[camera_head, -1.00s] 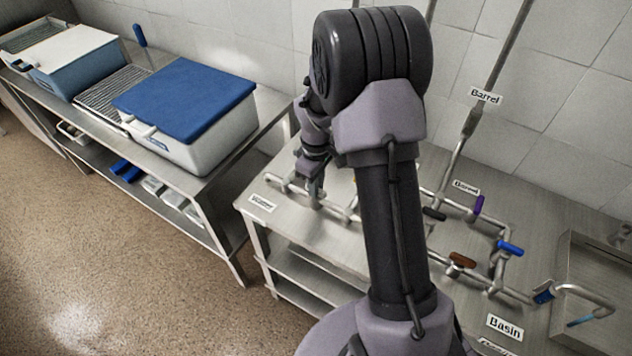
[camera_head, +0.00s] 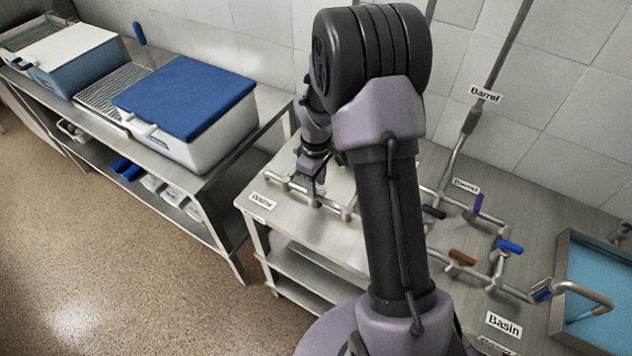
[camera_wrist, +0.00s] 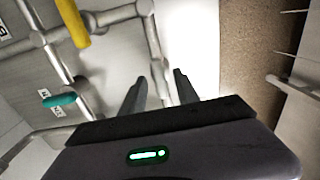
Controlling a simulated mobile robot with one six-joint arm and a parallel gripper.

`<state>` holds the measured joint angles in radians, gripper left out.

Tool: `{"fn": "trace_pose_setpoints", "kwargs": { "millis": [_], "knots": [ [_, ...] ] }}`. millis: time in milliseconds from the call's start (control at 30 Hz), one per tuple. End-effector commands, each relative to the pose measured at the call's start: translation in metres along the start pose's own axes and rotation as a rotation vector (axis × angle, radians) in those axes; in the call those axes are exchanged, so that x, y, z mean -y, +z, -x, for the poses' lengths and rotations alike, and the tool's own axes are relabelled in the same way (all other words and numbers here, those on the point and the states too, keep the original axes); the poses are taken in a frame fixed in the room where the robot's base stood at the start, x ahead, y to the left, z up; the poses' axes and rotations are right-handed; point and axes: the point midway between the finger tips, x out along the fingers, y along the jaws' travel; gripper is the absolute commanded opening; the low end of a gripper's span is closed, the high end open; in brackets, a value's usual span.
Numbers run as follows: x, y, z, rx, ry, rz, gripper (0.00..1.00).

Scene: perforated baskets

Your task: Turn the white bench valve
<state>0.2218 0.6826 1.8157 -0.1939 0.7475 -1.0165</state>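I cannot make out a white valve handle for certain in either view; my arm hides part of the pipework. My gripper (camera_head: 314,192) is low over the left end of the bench pipes, near the "Waste" label (camera_head: 262,201). In the wrist view my gripper (camera_wrist: 160,88) has its two dark fingers apart, with a grey pipe stub (camera_wrist: 158,72) showing in the gap. I cannot tell whether the fingers touch it. A yellow handle (camera_wrist: 73,22) and a teal handle (camera_wrist: 58,100) lie left of the fingers.
Brown (camera_head: 462,257), blue (camera_head: 509,246), purple (camera_head: 479,203) and black (camera_head: 434,212) handles sit on the pipes to the right. A basin (camera_head: 562,275) at the right holds blue liquid. A blue-lidded box (camera_head: 185,98) stands on the left table.

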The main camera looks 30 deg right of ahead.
Motion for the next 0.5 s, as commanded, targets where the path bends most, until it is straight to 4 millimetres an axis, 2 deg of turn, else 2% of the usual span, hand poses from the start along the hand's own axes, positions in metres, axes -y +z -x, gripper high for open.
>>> {"fn": "trace_pose_setpoints", "kwargs": {
  "millis": [67, 167, 500],
  "knots": [
    [0.0, 0.0, 0.003, -0.001, 0.001, 0.0, 0.37],
    [-0.001, -0.001, 0.02, -0.002, 0.002, -0.001, 0.37],
    [-0.001, -0.001, 0.132, -0.003, 0.003, -0.001, 0.37]
  ]
}}
